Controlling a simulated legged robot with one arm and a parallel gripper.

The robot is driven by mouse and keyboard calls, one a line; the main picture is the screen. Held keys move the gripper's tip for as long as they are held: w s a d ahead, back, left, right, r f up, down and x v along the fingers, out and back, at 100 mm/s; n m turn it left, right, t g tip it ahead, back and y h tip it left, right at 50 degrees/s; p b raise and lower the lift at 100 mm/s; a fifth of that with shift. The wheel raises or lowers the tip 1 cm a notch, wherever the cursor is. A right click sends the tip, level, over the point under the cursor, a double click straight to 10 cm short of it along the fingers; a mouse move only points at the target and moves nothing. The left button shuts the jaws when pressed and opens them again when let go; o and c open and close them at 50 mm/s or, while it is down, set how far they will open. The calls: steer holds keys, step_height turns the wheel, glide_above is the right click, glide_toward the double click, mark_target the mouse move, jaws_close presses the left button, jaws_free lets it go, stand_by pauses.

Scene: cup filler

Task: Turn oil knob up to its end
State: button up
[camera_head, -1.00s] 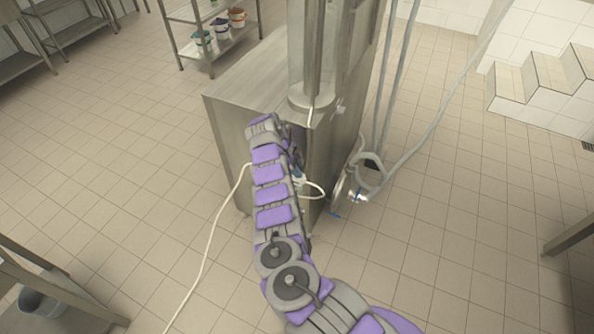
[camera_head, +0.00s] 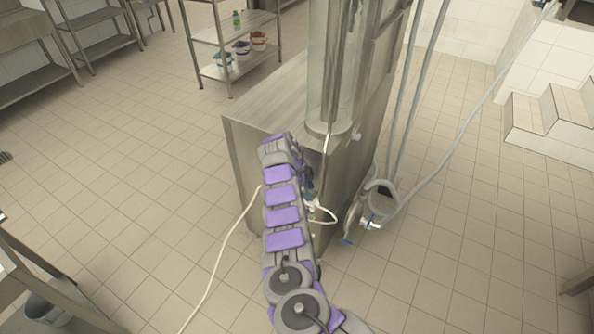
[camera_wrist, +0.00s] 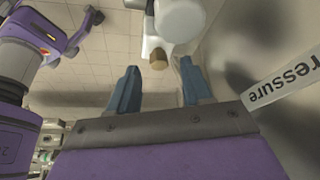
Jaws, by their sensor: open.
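My gripper (camera_wrist: 160,85) is open in the wrist view, its two blue fingers apart with nothing between the tips. Just beyond the fingertips is a white fitting (camera_wrist: 178,20) with a small brown end piece (camera_wrist: 158,58). I cannot tell whether either is the oil knob, and no label reading oil shows. A steel panel on the right carries a strip label (camera_wrist: 284,85) reading "ressure", its start cut off. In the head view the steel machine (camera_head: 243,160) stands ahead, and my purple and grey arm reaches its front side, hiding most of the gripper.
A white cable (camera_head: 222,262) runs from the machine across the floor. Pipes with a valve (camera_head: 358,215) hang right of the machine. A shelf with small buckets (camera_head: 240,50) stands behind it, and a table (camera_head: 40,262) at lower left.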

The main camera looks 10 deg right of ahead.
steer(key=p+v, duration=0.4)
steer(key=v, duration=1.1)
steer(key=shift+w+a, duration=0.15)
steer(key=s+d+r+n+y, duration=0.1)
steer(key=s+d+r+n, duration=0.15)
steer(key=r, duration=0.55)
steer(key=s+d+r+n, duration=0.2)
steer(key=s+r+n, duration=0.2)
steer(key=r, duration=0.4)
steer(key=s+d+r+n+y, duration=0.1)
steer(key=s+r+n, duration=0.25)
steer(key=s, duration=0.35)
steer(key=s+d+r+n, duration=0.2)
steer(key=s+r, duration=0.3)
steer(key=s, duration=0.2)
steer(key=s+f+n+y, duration=0.1)
steer(key=s+n, duration=0.7)
steer(key=s, duration=2.7)
steer(key=shift+d+f+n+g+y, duration=0.15)
steer(key=shift+f+n+g+y, duration=0.2)
steer(key=shift+y, duration=0.35)
